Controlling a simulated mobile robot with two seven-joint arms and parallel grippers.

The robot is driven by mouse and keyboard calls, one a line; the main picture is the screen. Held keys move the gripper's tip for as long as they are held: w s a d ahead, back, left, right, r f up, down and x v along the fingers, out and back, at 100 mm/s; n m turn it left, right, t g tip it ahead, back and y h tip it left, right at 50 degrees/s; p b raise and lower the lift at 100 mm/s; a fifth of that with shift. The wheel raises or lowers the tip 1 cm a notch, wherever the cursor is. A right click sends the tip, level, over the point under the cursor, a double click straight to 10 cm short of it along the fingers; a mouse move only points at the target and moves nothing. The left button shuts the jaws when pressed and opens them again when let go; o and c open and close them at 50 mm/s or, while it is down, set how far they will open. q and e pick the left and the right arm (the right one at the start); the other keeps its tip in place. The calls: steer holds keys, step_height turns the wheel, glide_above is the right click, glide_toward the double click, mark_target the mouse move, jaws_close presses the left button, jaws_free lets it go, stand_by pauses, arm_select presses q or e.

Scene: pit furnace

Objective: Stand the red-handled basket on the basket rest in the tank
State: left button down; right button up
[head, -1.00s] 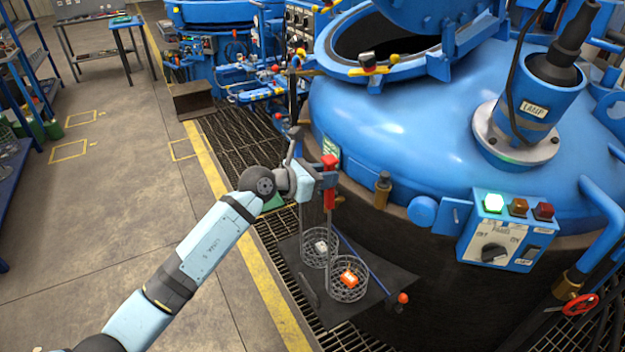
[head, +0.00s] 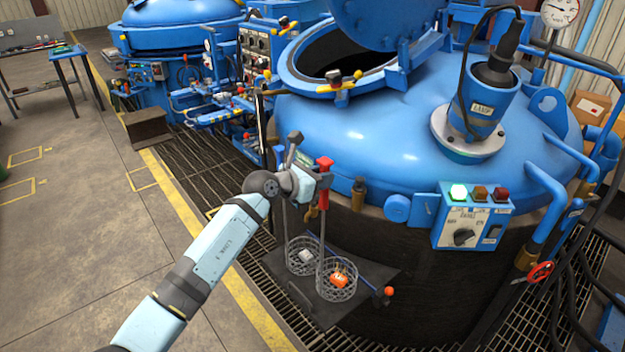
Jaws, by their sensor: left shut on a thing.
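The red-handled basket (head: 337,289) is a wire mesh cylinder on a long rod, with an orange piece inside. Its red handle (head: 324,164) stands upright at the top. My left gripper (head: 320,181) is shut on this red handle, beside the blue tank (head: 400,120). The mesh part is over the dark stand plate; whether it touches the plate is unclear. The tank's round opening (head: 333,58) is uncovered with its lid raised, but its inside is dark. The basket rest cannot be seen. My right gripper is not in view.
A second mesh basket (head: 300,257) with a pale piece stands just behind on the dark plate (head: 372,272). A red-knobbed blue rod (head: 389,291) lies by the plate. A lamp housing (head: 476,108) and control box (head: 472,220) project from the tank.

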arm_select(q)
steer(key=f+p+v, duration=0.2)
steer(key=v, duration=1.2)
steer(key=a+f+p+v, duration=0.1)
steer(key=f+v, duration=0.2)
steer(key=v, duration=1.2)
steer(key=shift+s+a+p, duration=0.25)
steer(key=shift+s+p, duration=0.1)
steer(key=shift+s, duration=0.15)
steer(key=shift+f, duration=0.2)
